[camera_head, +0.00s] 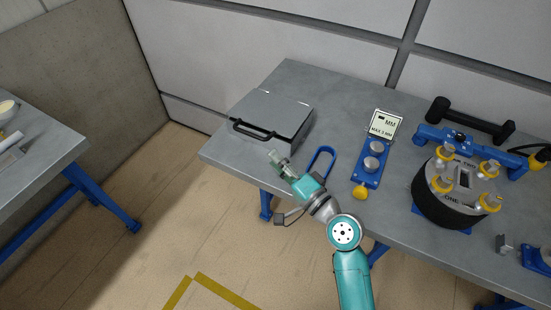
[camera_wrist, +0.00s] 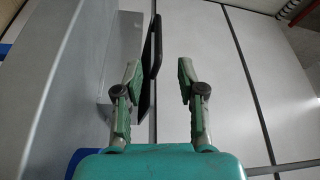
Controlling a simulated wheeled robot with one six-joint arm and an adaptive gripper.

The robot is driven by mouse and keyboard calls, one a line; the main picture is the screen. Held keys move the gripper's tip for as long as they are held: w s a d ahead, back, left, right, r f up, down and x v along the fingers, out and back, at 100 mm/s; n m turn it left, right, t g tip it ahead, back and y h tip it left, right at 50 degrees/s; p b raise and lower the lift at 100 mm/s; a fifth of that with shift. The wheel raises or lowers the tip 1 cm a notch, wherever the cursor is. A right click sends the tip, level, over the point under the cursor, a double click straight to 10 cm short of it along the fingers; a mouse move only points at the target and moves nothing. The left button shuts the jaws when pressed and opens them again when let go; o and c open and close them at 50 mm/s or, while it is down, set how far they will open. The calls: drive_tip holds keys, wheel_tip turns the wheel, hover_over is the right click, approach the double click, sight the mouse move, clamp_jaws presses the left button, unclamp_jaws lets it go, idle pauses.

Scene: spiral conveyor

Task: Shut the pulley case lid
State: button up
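The pulley case (camera_head: 285,107) is a flat grey box near the left end of the table, with a black handle (camera_head: 252,131) along its front edge. Its grey lid lies over the body. In the wrist view the dark handle (camera_wrist: 153,45) and a slanted dark panel stand off the paler case side (camera_wrist: 121,60), so the lid looks not quite flush, but I cannot tell the exact gap. My gripper (camera_head: 276,156) is just in front of the case, apart from the handle. In the wrist view my gripper (camera_wrist: 158,72) has its fingers spread, with nothing held between them.
A blue loop (camera_head: 321,162) lies right of my gripper. Beyond it are a blue stand (camera_head: 369,172) with grey discs and a sign (camera_head: 386,125), a black drum (camera_head: 450,205) with yellow fittings, and a black dumbbell-shaped bar (camera_head: 468,121). A wall stands behind the table.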

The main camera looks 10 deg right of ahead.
drive_tip(key=c, duration=0.5)
drive_tip(key=r+n+g, duration=0.1)
drive_tip(key=n, duration=0.2)
drive_tip(key=w+r+n+g+y, duration=0.1)
drive_tip(key=r+n, duration=0.1)
drive_tip(key=n, duration=0.1)
drive_tip(key=w+r+n+g+y, duration=0.1)
drive_tip(key=r+n, duration=0.1)
drive_tip(key=n, duration=0.1)
drive_tip(key=shift+w+r+n, duration=0.15)
drive_tip(key=shift+w+n, duration=0.05)
drive_tip(key=shift+n, duration=0.2)
clamp_jaws()
wheel_tip(320, 180, up, 2)
drive_tip(key=n+g, duration=0.4)
drive_tip(key=n, duration=0.7)
hover_over(254, 136)
wheel_tip(254, 136, down, 2)
drive_tip(key=shift+f, duration=1)
